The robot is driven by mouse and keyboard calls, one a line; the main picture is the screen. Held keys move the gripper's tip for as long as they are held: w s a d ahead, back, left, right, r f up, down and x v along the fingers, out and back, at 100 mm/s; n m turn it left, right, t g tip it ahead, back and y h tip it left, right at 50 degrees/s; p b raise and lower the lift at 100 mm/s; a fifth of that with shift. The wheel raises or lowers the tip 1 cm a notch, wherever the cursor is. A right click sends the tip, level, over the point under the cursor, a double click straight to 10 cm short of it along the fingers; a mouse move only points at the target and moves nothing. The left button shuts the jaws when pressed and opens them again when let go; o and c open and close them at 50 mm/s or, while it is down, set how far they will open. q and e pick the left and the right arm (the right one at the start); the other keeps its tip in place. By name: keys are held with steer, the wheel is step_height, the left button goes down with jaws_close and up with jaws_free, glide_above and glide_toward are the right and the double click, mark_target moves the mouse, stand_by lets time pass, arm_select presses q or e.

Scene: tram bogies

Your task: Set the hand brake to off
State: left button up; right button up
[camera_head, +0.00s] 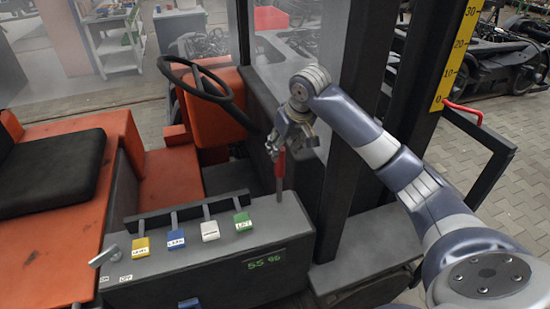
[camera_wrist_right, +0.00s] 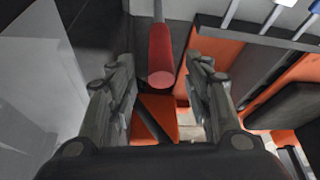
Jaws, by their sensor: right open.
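The hand brake is a lever with a red grip (camera_head: 281,164) on a thin grey rod, standing near upright at the back right of the grey control panel (camera_head: 190,260). My right gripper (camera_head: 280,143) is just above and behind the red grip. In the right wrist view the two fingers (camera_wrist_right: 160,100) are open and apart. The red grip (camera_wrist_right: 161,55) shows end-on ahead, in line with the gap between them. I cannot tell whether the fingers reach around it. My left gripper is not in view.
Yellow (camera_head: 141,248), blue (camera_head: 176,238), white (camera_head: 210,231) and green (camera_head: 243,221) levers stand left of the brake. A grey key switch (camera_head: 104,256) with ON and OFF labels is further left.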

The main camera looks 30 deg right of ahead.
mark_target(280, 156)
steer(key=p+x, duration=0.1)
steer(key=x, duration=0.2)
steer(key=shift+f, duration=0.15)
steer(key=shift+p+x, duration=0.3)
steer(key=shift+x, duration=0.7)
steer(key=x, duration=0.3)
steer(key=shift+w+f+p, duration=0.3)
steer(key=shift+p, duration=0.1)
steer(key=shift+c, duration=1.3)
steer(key=c, duration=0.5)
jaws_close()
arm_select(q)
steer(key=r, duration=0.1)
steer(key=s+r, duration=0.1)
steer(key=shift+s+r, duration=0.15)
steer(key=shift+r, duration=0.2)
